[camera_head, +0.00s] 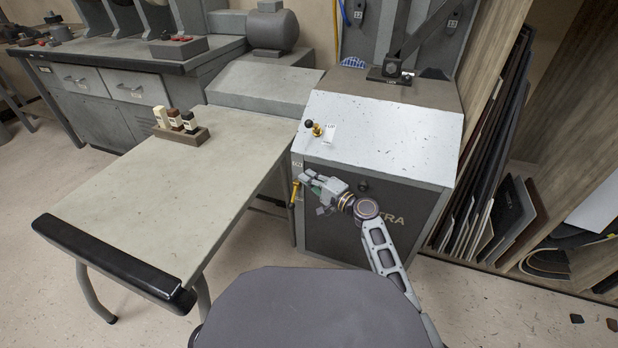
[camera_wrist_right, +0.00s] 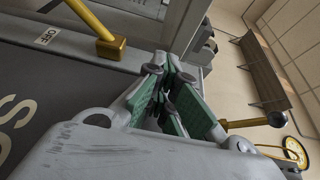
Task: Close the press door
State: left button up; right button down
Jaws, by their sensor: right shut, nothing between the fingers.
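The press is a grey cabinet with a sloped pale top (camera_head: 385,120). Its dark front door (camera_head: 345,230) carries lettering that ends in "TRA" and looks about flush with the frame, though a small gap cannot be ruled out. My right gripper (camera_head: 312,190) is in front of the door's upper left part, pointing left and hiding some of it. In the right wrist view its green-padded fingers (camera_wrist_right: 168,100) are together with nothing between them. Part of the dark door (camera_wrist_right: 35,100) shows at the left there. Contact with the door cannot be told. My left gripper is out of view.
A yellow-handled lever (camera_head: 294,194) hangs at the press's left side, near my gripper. A black-knobbed brass lever (camera_head: 314,128) stands on the sloped top. A pale table (camera_head: 165,190) extends left, with a small bottle rack (camera_head: 182,137). Leaning sheets (camera_head: 490,150) stand at the right.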

jog(key=shift+w+d+r+t, duration=0.3)
jog(key=shift+w+d, duration=0.2)
jog(key=shift+d, duration=0.25)
jog(key=shift+s+d+f, duration=0.25)
jog(key=shift+s+d, duration=0.05)
jog(key=s+a+v, duration=0.1)
jog(key=v, duration=0.9)
jog(key=shift+s+d+r, duration=0.15)
jog(key=shift+s+d, duration=0.15)
jog(key=shift+s+d, duration=0.1)
